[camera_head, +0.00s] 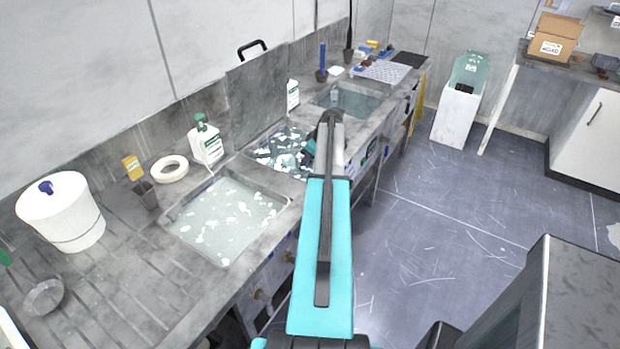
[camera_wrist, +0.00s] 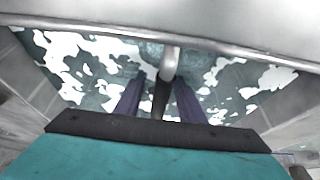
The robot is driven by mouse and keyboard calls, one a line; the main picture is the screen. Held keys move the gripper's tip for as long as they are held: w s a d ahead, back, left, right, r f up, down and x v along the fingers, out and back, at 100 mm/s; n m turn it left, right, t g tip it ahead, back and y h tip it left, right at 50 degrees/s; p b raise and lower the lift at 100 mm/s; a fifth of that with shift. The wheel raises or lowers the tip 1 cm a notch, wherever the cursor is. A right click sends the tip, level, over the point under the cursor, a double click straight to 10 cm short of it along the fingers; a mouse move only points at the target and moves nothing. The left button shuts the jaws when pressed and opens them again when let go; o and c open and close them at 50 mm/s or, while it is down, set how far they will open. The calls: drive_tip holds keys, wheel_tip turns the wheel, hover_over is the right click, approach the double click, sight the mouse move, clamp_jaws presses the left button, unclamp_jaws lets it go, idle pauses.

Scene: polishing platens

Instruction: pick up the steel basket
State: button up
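I cannot make out a steel basket for certain in either view. My gripper (camera_wrist: 160,82) shows in the wrist view with two dark purple fingers standing apart, pointing at foamy water. A curved grey bar (camera_wrist: 171,62) with a dark lower part lies in line with the gap between the fingers; I cannot tell whether it is a handle or touches them. In the head view my arm reaches over the middle sink (camera_head: 275,146), and the gripper end is mostly hidden behind my arm.
An upright grey panel (camera_head: 257,92) stands behind the middle sink.

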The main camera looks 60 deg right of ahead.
drive_tip(key=shift+c, duration=0.2)
idle(0.3)
clamp_jaws()
idle(1.3)
